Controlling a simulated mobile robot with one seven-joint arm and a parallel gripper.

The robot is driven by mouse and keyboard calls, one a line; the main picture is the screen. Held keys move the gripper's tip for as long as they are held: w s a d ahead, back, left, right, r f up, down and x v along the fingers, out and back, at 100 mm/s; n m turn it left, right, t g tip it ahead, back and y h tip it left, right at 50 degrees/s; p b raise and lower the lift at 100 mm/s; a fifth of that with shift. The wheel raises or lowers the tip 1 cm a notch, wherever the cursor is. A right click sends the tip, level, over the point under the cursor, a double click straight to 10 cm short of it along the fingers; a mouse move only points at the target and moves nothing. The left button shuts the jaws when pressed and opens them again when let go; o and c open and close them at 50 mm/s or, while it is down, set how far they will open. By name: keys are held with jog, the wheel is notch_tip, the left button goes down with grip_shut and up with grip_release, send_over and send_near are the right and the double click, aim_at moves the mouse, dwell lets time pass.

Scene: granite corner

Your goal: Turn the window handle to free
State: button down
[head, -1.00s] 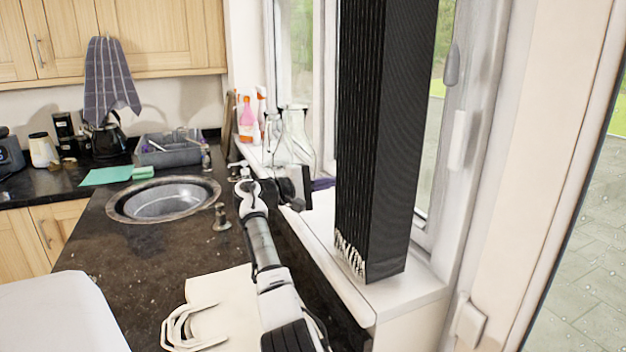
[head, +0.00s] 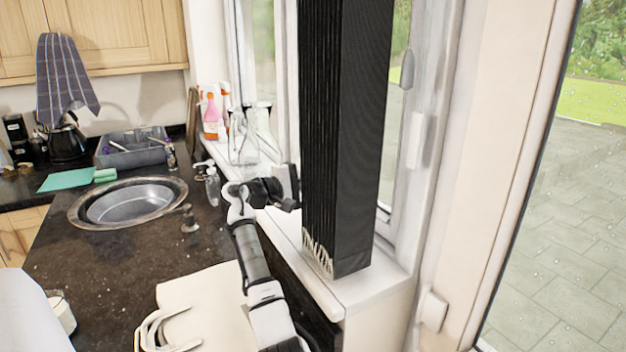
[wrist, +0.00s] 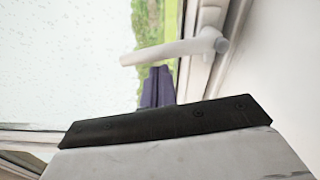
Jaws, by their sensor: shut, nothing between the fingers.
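The window handle (wrist: 175,50) is a pale lever on the window frame in the wrist view. It lies nearly crosswise, with its pivot at the right and free end at the left. My gripper (wrist: 157,85) shows its dark purple fingertips together, just below the middle of the lever. I cannot tell whether they touch it. In the head view my gripper's black body is over the sill, with the fingertips hidden behind the tall black column. A grey handle-like piece (head: 408,68) shows on the right window frame; I cannot tell if it is the same handle.
The tall black pleated column (head: 345,140) stands on the white sill (head: 370,290), close right of my gripper. Clear glass bottles (head: 243,138) and spray bottles (head: 212,112) stand on the sill at the left. A sink (head: 128,203) is in the dark worktop.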

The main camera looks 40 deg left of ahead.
jog(key=m+b, duration=0.1)
jog(key=d+m+b, duration=0.1)
jog(key=m+b, duration=0.2)
jog(key=shift+s+d+r, duration=0.25)
jog(key=shift+s+r, duration=0.05)
jog(key=shift+s, duration=0.05)
jog(key=p+v, duration=0.1)
jog(key=v, duration=1.2)
jog(key=shift+s, duration=0.4)
jog(key=shift+a, duration=0.15)
jog(key=shift+f, duration=0.1)
